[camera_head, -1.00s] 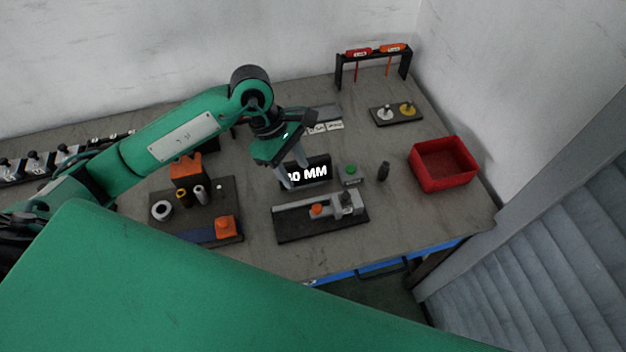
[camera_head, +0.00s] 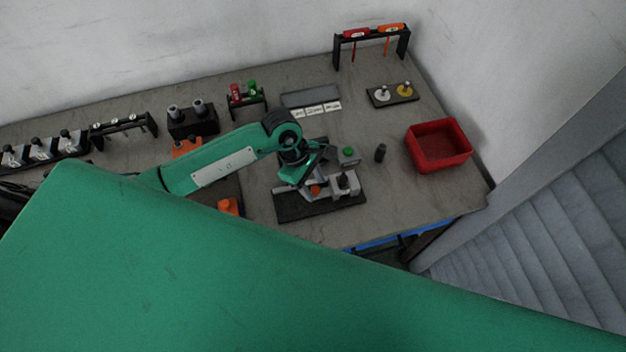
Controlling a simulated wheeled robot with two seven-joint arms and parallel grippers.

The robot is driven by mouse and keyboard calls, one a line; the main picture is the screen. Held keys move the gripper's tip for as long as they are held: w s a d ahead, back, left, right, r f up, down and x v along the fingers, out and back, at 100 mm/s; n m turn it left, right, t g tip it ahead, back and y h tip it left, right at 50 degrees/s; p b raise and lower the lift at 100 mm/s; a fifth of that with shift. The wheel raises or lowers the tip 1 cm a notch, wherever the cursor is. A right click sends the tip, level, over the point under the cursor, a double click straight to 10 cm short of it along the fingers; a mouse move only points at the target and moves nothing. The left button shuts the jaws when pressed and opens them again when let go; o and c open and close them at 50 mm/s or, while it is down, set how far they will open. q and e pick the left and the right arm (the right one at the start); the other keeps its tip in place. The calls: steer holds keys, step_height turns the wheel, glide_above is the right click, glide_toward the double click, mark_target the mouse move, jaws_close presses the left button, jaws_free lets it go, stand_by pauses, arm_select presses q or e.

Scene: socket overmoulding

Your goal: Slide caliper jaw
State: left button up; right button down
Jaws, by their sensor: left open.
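The caliper fixture, a grey rail with upright jaws, sits on a black base (camera_head: 290,212) near the front of the bench. An orange slider knob (camera_head: 315,190) shows on the rail, left of the grey upright jaw block (camera_head: 345,183). My left gripper (camera_head: 309,184) is open, pointing down just over the left part of the rail, close to the orange knob. I cannot tell whether its fingers touch the knob. The gripper and arm hide the display panel behind the fixture. My right gripper is not in view.
A green-button box (camera_head: 348,155) and a dark cylinder (camera_head: 380,153) stand behind and right of the fixture. A red bin (camera_head: 411,152) is at the right. Labelled cards (camera_head: 316,109) lie behind. An orange block (camera_head: 229,206) is left.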

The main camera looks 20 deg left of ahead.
arm_select(q)
steer(key=shift+f, duration=0.25)
jaws_close()
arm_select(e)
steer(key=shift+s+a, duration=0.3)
arm_select(q)
steer(key=shift+s+a+b, duration=0.2)
steer(key=shift+a+b, duration=0.1)
steer(key=shift+s+a+b, duration=0.45)
steer(key=shift+s+a, duration=0.25)
steer(key=shift+a, duration=0.35)
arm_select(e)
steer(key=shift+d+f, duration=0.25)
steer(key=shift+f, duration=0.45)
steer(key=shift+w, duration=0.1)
